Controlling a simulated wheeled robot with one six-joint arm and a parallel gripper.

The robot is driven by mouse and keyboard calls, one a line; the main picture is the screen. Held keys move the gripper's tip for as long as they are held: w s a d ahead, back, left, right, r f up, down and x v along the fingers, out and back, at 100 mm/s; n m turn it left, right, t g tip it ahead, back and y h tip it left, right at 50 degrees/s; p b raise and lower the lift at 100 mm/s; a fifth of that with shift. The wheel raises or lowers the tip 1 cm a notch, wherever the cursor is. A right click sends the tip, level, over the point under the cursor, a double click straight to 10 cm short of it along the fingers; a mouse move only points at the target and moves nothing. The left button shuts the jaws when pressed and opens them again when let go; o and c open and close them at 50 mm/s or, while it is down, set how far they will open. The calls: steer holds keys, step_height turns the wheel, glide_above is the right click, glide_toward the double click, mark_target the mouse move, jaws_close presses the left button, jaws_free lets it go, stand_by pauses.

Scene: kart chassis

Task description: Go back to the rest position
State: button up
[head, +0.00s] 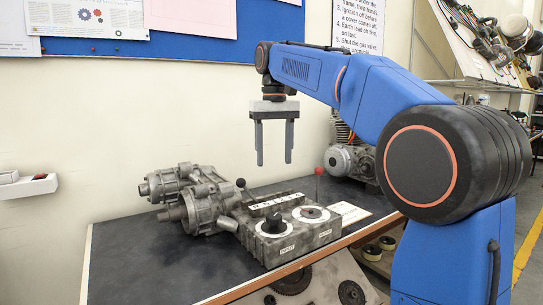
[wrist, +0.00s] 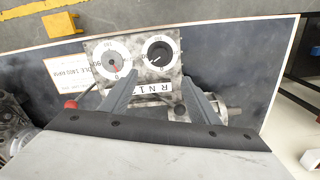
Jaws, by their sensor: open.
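My gripper (head: 273,158) hangs open and empty, fingers pointing down, above the gearbox unit on the bench. It also shows in the wrist view (wrist: 158,92), its two fingers spread apart over the unit. The grey metal gearbox unit (head: 322,236) has two round dials on top, one white-faced and one with a dark centre, and a strip of letters. In the head view there is clear air between the fingertips and the unit. A red-knobbed lever (head: 319,172) and a black-knobbed lever (head: 241,183) stand up from the unit.
The dark bench top (head: 125,260) is bare at the left front. An engine (head: 352,160) stands at the back right. A white card (head: 350,212) lies right of the unit. A yellow object (wrist: 62,24) shows in the wrist view.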

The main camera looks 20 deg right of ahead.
steer(key=s+d+f+t, duration=0.2)
steer(key=s+d+f, duration=0.1)
steer(key=s+f, duration=1.2)
steer(key=s+d+f+t, duration=0.2)
steer(key=s+d+f, duration=0.2)
steer(key=s+f, duration=1.2)
steer(key=shift+s+d+f+m+t, duration=0.2)
steer(key=shift+s+m+t, duration=0.15)
steer(key=shift+s, duration=0.4)
step_height(320, 180, up, 31)
steer(key=n+g, duration=0.4)
steer(key=g, duration=0.1)
glide_above(274, 216)
step_height(274, 216, down, 17)
steer(key=shift+r, duration=0.1)
steer(key=shift+s, duration=0.1)
